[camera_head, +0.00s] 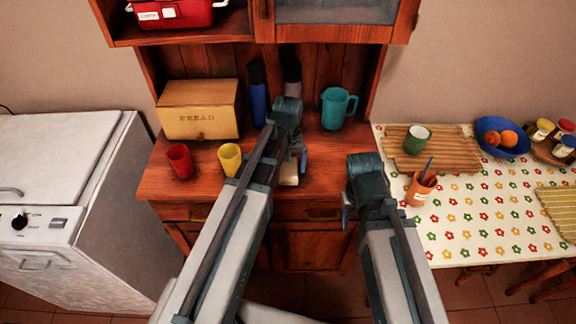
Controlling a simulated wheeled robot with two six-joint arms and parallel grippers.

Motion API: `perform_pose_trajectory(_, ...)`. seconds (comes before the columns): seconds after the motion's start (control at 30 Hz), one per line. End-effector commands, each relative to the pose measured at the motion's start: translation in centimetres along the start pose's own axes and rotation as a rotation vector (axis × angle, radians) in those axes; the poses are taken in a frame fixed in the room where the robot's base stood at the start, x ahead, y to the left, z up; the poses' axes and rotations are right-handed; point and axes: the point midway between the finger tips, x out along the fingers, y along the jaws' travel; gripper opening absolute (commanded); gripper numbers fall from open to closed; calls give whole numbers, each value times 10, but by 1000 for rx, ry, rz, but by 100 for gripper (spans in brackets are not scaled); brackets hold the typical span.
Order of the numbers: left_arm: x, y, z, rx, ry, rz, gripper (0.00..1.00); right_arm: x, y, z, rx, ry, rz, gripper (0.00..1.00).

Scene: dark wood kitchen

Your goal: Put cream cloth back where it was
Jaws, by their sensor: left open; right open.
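A small cream patch, which looks like the cream cloth (289,174), shows on the front part of the red-brown cabinet counter (325,183). It is partly hidden by my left arm and gripper. My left gripper (299,160) is open, just above or at the cloth; I cannot tell whether they touch. My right gripper (347,215) is open and empty in front of the counter's right front edge, apart from the cloth.
A bread box (199,110), red cup (180,160), yellow cup (230,159), blue bottle (257,100) and teal pitcher (337,108) stand on the counter. A flowered table (485,215) with an orange cup (420,189) is at right; a white appliance (100,200) is at left.

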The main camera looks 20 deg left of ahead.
Motion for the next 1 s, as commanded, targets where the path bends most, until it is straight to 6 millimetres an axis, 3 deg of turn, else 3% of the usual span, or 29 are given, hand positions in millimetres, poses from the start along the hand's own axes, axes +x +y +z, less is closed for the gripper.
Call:
perform_pose_trajectory(0.37, -20, 0, 0, 0, 0, 0, 100, -20, 2, 1, 0, 0, 0, 50)
perform_pose_trajectory(1.0, -113, 0, 0, 0, 0, 0, 100, -113, 11, 7, -1, 0, 0, 50)
